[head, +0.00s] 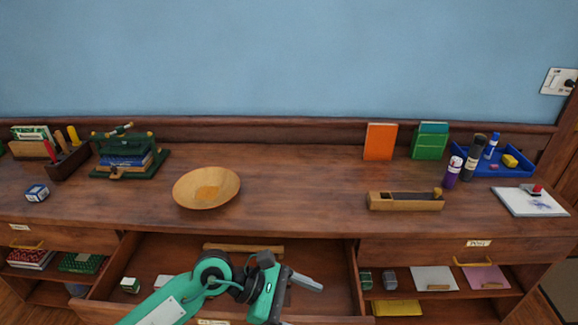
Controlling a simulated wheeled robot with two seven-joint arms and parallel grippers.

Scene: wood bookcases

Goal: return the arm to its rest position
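My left arm (165,309), green with dark joints, comes in from the bottom left and reaches over an open middle drawer (335,262). My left gripper (297,299) is over the drawer's middle, close to the picture's lower edge. One grey finger points right from the upper end of its palm, and the other is mostly cut off below. It looks open, and nothing shows between the fingers. My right gripper is not in view.
Small boxes, one a white-and-green box (130,285), lie in the drawer. The top above bears a wooden bowl (206,188), a wooden block plane (405,201), a blue tray (520,170) and a green press (128,154). The top's middle is clear.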

